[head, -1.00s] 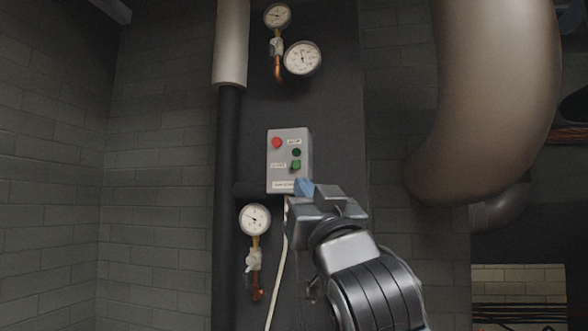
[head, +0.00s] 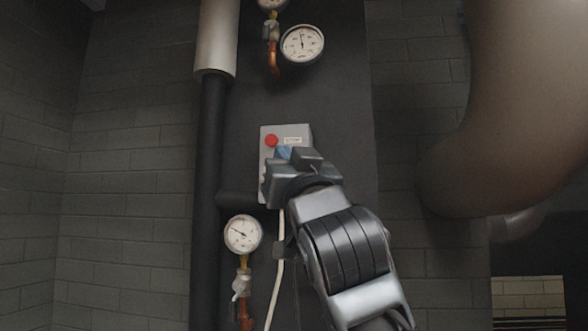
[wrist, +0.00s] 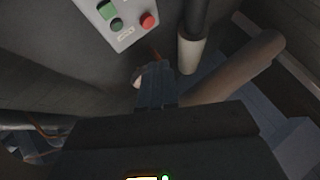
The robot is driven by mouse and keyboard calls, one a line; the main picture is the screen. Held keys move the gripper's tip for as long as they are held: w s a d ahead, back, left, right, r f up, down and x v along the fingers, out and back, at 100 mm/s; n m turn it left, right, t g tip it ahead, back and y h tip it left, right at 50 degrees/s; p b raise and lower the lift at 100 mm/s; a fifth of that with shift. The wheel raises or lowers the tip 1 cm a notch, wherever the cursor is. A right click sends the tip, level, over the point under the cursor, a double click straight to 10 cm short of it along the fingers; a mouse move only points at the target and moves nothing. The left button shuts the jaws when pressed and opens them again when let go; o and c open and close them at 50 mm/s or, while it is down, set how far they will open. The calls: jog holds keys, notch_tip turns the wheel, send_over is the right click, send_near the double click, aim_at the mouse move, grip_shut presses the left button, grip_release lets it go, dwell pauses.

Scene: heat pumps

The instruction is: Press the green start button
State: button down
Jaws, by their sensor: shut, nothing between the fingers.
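The grey control box (head: 266,166) is on the dark panel in the head view, with a red button (head: 271,141) and a label at its top. My gripper (head: 284,153) is in front of the box's lower part and hides the green start button there. In the wrist view the box (wrist: 91,8) is at the top edge, with the square green button (wrist: 107,9), a round dark green part (wrist: 117,25) and the red button (wrist: 149,20). My gripper's fingers (wrist: 155,72) are shut and empty, below the buttons in that picture. I see no contact with the green button.
A dark vertical pipe (head: 211,150) runs left of the box. A gauge with a valve (head: 243,235) is below left, and another gauge (head: 303,43) is above. A white cable (head: 277,265) hangs under the box. A thick pipe (head: 520,100) is at the right.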

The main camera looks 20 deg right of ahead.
jog(key=w+d, duration=0.5)
jog(key=w, duration=0.2)
jog(key=shift+w, duration=0.15)
jog(key=shift+w, duration=0.15)
dwell(2.1)
jog(key=shift+w+d, duration=0.15)
jog(key=shift+d, duration=0.05)
jog(key=shift+w+d, duration=0.15)
jog(key=shift+w, duration=0.15)
dwell(0.7)
jog(key=shift+s, duration=0.15)
jog(key=shift+s+a, duration=0.35)
jog(key=shift+s, duration=0.15)
jog(key=shift+a, duration=0.1)
jog(key=shift+s+a, duration=0.45)
jog(key=shift+s, duration=0.25)
jog(key=shift+s+a, duration=0.4)
jog(key=shift+s, duration=0.3)
jog(key=shift+s+a, duration=0.45)
jog(key=shift+s, duration=0.25)
